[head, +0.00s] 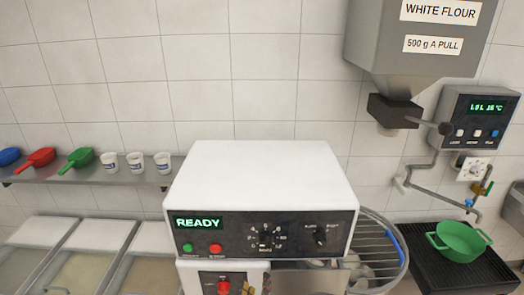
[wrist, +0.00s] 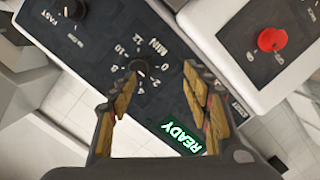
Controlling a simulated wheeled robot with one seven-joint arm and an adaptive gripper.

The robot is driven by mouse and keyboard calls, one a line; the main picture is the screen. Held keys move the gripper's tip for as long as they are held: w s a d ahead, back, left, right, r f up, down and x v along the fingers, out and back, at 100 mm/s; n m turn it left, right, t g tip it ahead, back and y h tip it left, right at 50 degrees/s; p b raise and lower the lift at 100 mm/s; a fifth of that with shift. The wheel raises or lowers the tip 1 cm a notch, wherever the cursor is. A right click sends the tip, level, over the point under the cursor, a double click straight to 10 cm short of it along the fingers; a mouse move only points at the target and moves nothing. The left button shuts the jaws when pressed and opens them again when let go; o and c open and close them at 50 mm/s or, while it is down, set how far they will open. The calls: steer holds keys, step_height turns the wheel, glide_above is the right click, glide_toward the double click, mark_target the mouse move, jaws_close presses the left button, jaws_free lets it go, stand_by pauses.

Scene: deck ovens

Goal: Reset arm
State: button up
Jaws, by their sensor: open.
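My gripper (wrist: 160,78) is open and empty in the wrist view, its two yellowish-padded fingers spread apart. It is in front of the dark control panel of a white machine (head: 262,170). The panel's timer dial (wrist: 140,68) shows between and beyond the fingertips, and the lit READY display (wrist: 182,137) is seen near the right finger. Whether the fingers touch the panel I cannot tell. In the head view my arm is mostly out of sight; a small yellowish piece at the bottom edge may be a fingertip.
A red button (wrist: 271,40) is close to the gripper's right. The wire bowl guard (head: 382,250) stands at the machine's right. A shelf (head: 90,178) holds scoops and cups above several bins.

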steer(key=s+a+f+g+y, duration=0.4)
steer(key=s+a+f+g, duration=0.35)
steer(key=f, duration=0.45)
steer(key=s+r+m+g+y, duration=0.1)
steer(key=s+r+m+g, duration=0.15)
steer(key=s+g, duration=0.35)
steer(key=s+d+r+m+t+h+b, duration=0.1)
steer(key=s+d+r+m+b, duration=0.1)
steer(key=d+r, duration=0.9)
steer(key=s+d+r+m+t+h+b, duration=0.1)
steer(key=s+d+r+m+h+b, duration=0.1)
steer(key=d+r, duration=0.9)
steer(key=s+d+m, duration=0.1)
steer(key=d, duration=0.5)
steer(key=shift+r+m+h, duration=0.3)
steer(key=shift+r+m, duration=0.05)
steer(key=shift+r, duration=0.05)
steer(key=shift+w+t, duration=0.1)
steer(key=shift+t, duration=0.15)
steer(key=shift+c, duration=0.6)
